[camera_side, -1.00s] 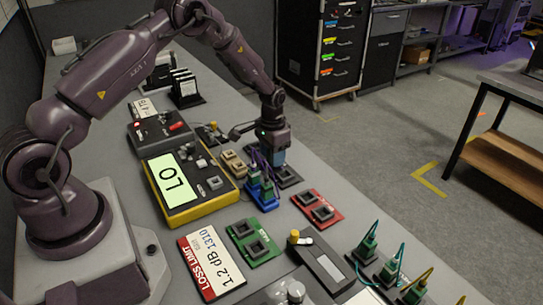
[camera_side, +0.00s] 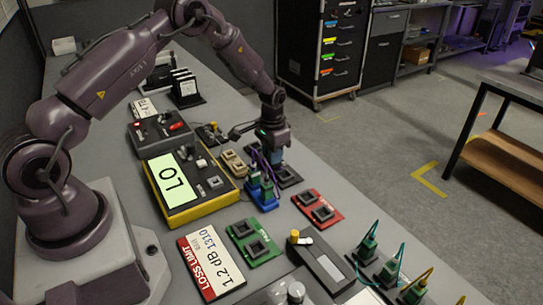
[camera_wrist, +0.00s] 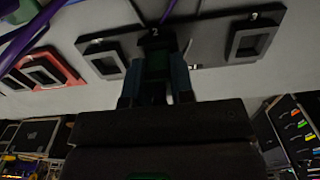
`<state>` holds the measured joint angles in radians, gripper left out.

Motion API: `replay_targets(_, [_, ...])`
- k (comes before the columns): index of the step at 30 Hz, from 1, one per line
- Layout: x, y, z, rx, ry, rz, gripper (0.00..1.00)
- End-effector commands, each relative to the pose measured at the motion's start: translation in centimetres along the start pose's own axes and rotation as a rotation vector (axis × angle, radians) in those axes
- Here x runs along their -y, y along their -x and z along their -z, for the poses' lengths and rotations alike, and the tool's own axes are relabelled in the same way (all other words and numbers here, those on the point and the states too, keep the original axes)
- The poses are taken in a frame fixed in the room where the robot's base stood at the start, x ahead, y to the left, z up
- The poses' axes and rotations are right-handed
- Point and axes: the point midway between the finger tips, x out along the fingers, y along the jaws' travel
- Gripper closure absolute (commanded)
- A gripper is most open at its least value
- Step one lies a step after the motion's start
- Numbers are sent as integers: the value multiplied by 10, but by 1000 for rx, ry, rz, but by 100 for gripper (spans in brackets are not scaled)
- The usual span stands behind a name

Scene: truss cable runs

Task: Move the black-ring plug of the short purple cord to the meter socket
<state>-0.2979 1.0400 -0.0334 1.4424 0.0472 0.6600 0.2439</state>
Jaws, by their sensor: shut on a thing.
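My gripper (camera_side: 273,157) points down just behind the blue double block (camera_side: 262,198), and the wrist view shows it from behind (camera_wrist: 155,82). Its fingers are shut on a dark green plug (camera_wrist: 154,64), over the middle of a dark socket strip (camera_wrist: 108,57) near the number 2. I cannot make out a ring colour on this plug or whether it is seated. Purple cord (camera_side: 258,160) rises beside the gripper and crosses the wrist view's upper left (camera_wrist: 30,32). The yellow meter (camera_side: 212,206) stands left, its screen reading "LO", with small square fittings on its right side.
A red socket plate (camera_side: 318,206) lies right of the blue block and a green one (camera_side: 254,240) lies in front. Tan blocks (camera_side: 233,162) sit between meter and gripper. Plugs with green and yellow cords stand at the front right (camera_side: 388,271).

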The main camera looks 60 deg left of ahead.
Motion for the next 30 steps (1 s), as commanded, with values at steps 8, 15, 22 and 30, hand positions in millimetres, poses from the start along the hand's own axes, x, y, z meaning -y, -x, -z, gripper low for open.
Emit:
replay_targets(8, [0, 7, 0, -1, 0, 0, 100])
replay_targets(15, [0, 19, 0, -1, 0, 0, 100])
replay_targets(22, [0, 30, 0, 0, 0, 0, 100])
replay_targets(30, [0, 43, 0, 0, 0, 0, 100])
